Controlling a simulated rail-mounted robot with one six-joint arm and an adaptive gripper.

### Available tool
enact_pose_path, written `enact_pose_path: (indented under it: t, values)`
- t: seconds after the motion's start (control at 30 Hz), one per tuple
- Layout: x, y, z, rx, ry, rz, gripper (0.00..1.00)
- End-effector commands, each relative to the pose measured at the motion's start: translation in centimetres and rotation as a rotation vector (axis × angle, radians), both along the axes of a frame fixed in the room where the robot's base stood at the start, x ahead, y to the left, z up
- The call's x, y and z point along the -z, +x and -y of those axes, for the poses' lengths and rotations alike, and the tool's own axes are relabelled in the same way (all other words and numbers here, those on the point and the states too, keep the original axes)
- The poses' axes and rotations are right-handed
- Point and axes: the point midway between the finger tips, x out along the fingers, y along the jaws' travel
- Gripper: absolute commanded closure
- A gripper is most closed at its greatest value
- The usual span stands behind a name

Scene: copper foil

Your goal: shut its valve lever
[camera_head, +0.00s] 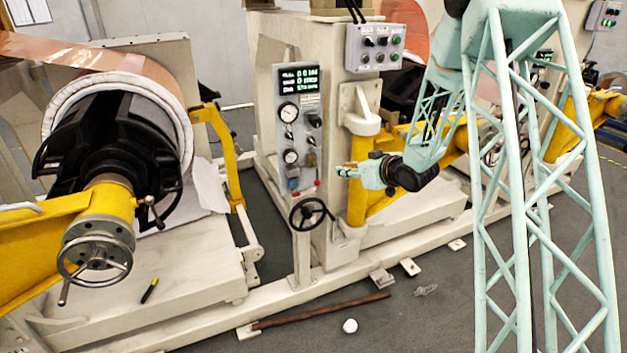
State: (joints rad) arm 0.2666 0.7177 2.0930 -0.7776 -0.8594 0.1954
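A black and grey instrument panel (302,130) stands on the cream machine's upright. It carries a digital display, two round gauges and several fittings. Small red parts (317,183) show at its lower end. One of them may be the valve lever, but they are too small to tell, and so is the lever's position. My gripper (343,171) points left, in front of the yellow column and just right of the panel's lower end. It looks apart from the red parts. I cannot tell whether its fingers are open or shut; no held thing shows.
A black handwheel (309,213) sits just below the panel. A grey button box (375,47) hangs above right. A copper foil roll (110,75) and a metal handwheel (95,260) are at left. A brown bar (320,311) and white ball (350,326) lie on the floor.

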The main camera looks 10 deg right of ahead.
Motion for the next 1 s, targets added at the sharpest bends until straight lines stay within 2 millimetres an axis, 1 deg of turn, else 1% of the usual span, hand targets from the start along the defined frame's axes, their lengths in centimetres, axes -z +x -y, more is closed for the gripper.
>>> enact_pose_path:
  t: [0.03, 0.1, 0.3, 0.5, 1.0]
  values:
    - [1.1, 0.1, -0.1, -0.009, 0.012, 0.002, 0.81]
    - [2.1, 0.4, -0.3, -0.021, 0.027, 0.011, 0.81]
    - [4.0, 0.7, -0.8, -0.047, 0.063, 0.030, 0.81]
    - [4.7, 0.7, -1.0, -0.058, 0.077, 0.037, 0.81]
    - [4.8, 1.0, -1.1, -0.058, 0.078, 0.038, 0.81]
